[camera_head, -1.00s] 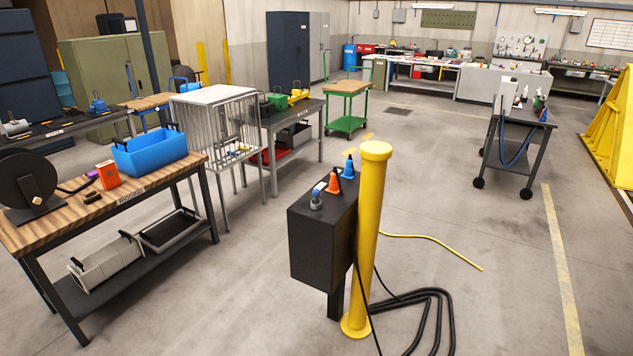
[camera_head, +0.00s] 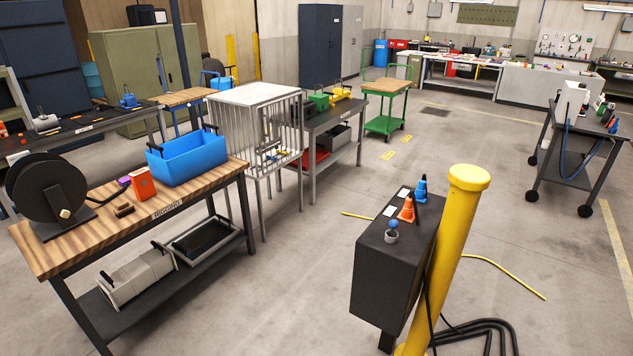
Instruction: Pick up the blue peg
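A blue cone-shaped thing (camera_head: 422,188), which may be the blue peg, stands upright on the far end of the top of a black box (camera_head: 395,280). An orange one of like shape (camera_head: 407,210) stands just in front of it. A small grey piece with a blue round top (camera_head: 392,232) sits nearer on the same box. They are too small for me to be sure which is the peg. Neither of my grippers is in view.
A wooden workbench (camera_head: 215,190) with a blue bin (camera_head: 188,158) stands at left. Open floor (camera_head: 290,270) lies between bench and box.

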